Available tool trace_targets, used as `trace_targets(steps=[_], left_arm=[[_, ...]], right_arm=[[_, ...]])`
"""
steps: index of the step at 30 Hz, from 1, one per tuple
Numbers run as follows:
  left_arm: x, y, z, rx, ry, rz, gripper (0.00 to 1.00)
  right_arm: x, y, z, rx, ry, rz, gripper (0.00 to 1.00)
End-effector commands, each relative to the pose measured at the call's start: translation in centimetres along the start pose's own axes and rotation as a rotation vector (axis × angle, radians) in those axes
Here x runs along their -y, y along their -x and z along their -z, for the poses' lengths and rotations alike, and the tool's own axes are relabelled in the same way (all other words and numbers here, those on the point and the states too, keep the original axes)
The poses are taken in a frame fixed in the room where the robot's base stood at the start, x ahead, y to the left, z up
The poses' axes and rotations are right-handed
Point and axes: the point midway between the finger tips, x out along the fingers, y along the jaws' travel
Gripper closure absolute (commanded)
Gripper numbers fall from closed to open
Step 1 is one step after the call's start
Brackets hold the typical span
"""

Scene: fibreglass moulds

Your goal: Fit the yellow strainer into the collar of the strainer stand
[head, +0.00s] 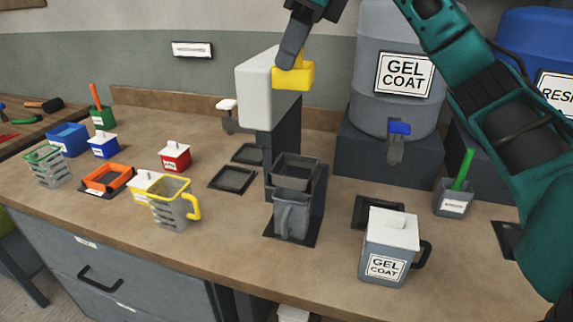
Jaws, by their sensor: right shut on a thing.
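The yellow strainer (293,77) shows as a small yellow block high above the bench, in front of a pale box. My right gripper (291,58) is shut on it from above. The strainer's underside is not clear. The strainer stand (319,196) is dark grey and stands at the middle of the bench. Its square collar (296,171) is below the strainer and apart from it, and I see no strainer in it. A grey jug (291,219) stands beneath the collar on the stand's base. My left gripper is not in view.
The pale box (256,92) and its dark support rise close behind the stand. A gel coat pot (388,248) stands to the right, a yellow-rimmed jug (172,205) to the left. The large grey drum (396,60) is behind. Bench between the yellow-rimmed jug and stand is clear.

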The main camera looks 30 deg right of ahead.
Motion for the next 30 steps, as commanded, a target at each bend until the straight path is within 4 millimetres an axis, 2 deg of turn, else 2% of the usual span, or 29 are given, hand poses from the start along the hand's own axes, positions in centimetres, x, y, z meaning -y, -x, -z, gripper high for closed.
trace_targets(steps=[2,5,8,12,21,24,30], left_arm=[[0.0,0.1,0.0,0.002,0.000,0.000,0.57],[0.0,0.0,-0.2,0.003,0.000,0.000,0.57],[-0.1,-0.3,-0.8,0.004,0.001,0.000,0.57],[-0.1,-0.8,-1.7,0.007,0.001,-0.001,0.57],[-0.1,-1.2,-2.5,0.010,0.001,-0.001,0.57],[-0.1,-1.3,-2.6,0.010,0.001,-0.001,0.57],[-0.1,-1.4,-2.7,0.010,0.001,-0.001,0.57]], right_arm=[[0.1,0.9,-0.1,0.000,-0.050,0.022,1.00],[0.2,0.6,0.2,-0.003,-0.082,0.032,1.00],[0.1,-1.1,0.9,-0.007,-0.088,0.031,1.00],[0.1,-4.5,2.4,-0.009,-0.087,0.030,1.00],[0.1,-11.4,5.3,-0.008,-0.087,0.031,1.00],[0.1,-12.8,5.9,-0.006,-0.086,0.032,1.00],[0.1,-14.4,6.5,-0.005,-0.085,0.032,1.00]])
